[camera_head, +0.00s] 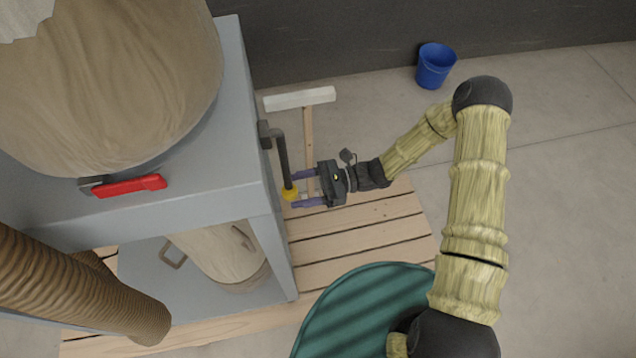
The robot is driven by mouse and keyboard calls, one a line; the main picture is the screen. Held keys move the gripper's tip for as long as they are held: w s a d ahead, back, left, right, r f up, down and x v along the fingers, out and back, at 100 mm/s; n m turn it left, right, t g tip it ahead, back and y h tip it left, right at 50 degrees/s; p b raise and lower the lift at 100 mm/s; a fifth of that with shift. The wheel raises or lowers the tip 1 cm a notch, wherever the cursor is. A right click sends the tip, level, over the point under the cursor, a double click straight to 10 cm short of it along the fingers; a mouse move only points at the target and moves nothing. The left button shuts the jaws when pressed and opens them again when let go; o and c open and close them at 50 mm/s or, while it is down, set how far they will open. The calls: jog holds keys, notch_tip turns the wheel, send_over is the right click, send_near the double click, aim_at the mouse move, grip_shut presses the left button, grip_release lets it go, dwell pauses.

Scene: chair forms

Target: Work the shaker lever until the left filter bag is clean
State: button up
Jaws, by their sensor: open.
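A pale cloth piece (22,16) shows at the top left corner. I cannot tell which bag is the left one.
A red handle (130,186) sits on the frame's front. A ribbed brown hose (75,285) and a pale bag (215,250) are lower left. A white-headed wooden tool (300,98) is behind my gripper, above wooden slats (370,215). A blue bucket (435,66) stands by the wall.

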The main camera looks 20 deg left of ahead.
jog(key=shift+x, duration=1.3)
jog(key=c, duration=0.7)
jog(key=o, duration=0.4)
jog(key=shift+c, duration=0.2)
